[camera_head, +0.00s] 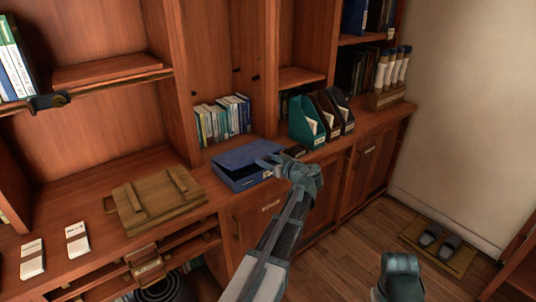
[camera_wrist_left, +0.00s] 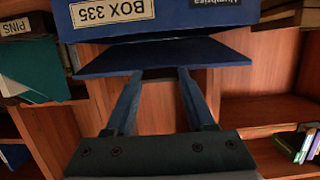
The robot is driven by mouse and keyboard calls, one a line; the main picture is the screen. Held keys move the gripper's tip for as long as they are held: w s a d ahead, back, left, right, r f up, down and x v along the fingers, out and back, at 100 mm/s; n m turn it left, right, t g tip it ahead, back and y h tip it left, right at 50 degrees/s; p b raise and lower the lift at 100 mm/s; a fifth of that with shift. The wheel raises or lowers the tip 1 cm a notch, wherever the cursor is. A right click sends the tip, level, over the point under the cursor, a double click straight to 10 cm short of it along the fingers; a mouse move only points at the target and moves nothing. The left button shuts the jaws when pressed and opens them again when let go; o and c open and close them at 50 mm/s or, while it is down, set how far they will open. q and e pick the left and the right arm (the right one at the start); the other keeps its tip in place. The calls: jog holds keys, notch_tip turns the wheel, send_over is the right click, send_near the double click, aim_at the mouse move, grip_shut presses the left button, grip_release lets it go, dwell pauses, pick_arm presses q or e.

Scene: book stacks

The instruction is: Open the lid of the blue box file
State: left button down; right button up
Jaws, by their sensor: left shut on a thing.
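The blue box file (camera_head: 243,182) lies on the wooden counter below the shelves. Its lid (camera_head: 242,154) is slightly raised, with a narrow dark gap at the front. My left gripper (camera_head: 269,162) reaches the front right part of the lid. In the left wrist view the box file (camera_wrist_left: 160,20) appears upside down with a "BOX 335" label, and the lid (camera_wrist_left: 165,53) stands apart from the body. There my left gripper (camera_wrist_left: 160,75) is shut on the lid's edge.
A wooden board with battens (camera_head: 155,200) lies left of the box file. A row of books (camera_head: 222,119) stands behind it. A green magazine file (camera_head: 304,122) and two dark ones stand to the right. Two white label blocks (camera_head: 77,239) lie at the left.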

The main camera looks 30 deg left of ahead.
pick_arm(q)
jog(key=a+r+h+p, duration=0.1)
jog(key=r+p, duration=0.1)
jog(key=p, duration=0.2)
jog(key=w+a+r+g+h+p, duration=0.1)
jog(key=r+p, duration=0.2)
jog(key=p, duration=0.2)
jog(key=a+r+h+p, duration=0.1)
jog(key=r+p, duration=0.2)
jog(key=p, duration=0.1)
jog(key=shift+w+a+r+h, duration=0.1)
jog(key=shift+w+h, duration=0.1)
jog(key=shift+h, duration=0.1)
jog(key=w+a+r+g+h+p, duration=0.1)
jog(key=w+a+r+h+p, duration=0.2)
jog(key=a+p, duration=0.5)
jog(key=w+a+r+g+h+p, duration=0.2)
jog(key=w+a+r+h+p, duration=0.1)
jog(key=a+p, duration=0.4)
jog(key=shift+w+a+r+g+h+p, duration=0.2)
jog(key=shift+a+r+g+h+p, duration=0.15)
jog(key=shift+r+h+p, duration=0.6)
jog(key=shift+f, duration=0.2)
